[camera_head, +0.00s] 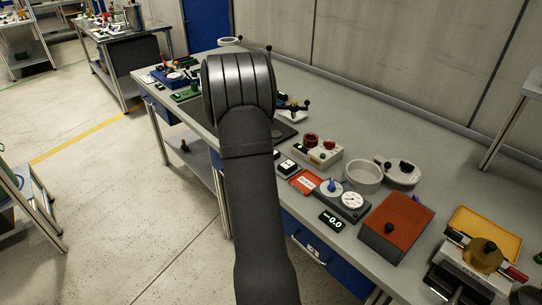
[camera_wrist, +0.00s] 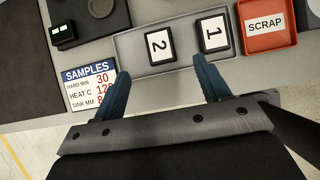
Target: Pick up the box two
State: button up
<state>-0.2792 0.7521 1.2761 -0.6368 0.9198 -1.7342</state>
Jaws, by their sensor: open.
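Box two (camera_wrist: 160,45) is a small black box with a white top marked 2, lying in a shallow grey tray (camera_wrist: 128,45) in the wrist view. Box one (camera_wrist: 213,32), alike but marked 1, lies to its right with a gap. My gripper (camera_wrist: 162,66) is open and empty. Its two blue fingers appear on either side of box two's near side, the right one close below box one in the picture. I cannot tell their height above the tray. In the head view box two (camera_head: 276,154) shows partly beside my arm, which hides my gripper.
A red SCRAP tray (camera_wrist: 266,25) stands right of the grey tray. A SAMPLES card (camera_wrist: 90,82) lies to the left. In the head view a dial gauge (camera_head: 351,201), a white ring-shaped bowl (camera_head: 362,176) and an orange-topped box (camera_head: 396,225) stand farther right on the bench.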

jog(key=x, duration=0.4)
jog(key=shift+w+d+f, duration=0.1)
jog(key=x, duration=0.5)
jog(key=shift+a+f, duration=0.2)
jog(key=shift+f, duration=0.05)
jog(key=c, duration=1.1)
jog(key=shift+r, duration=0.15)
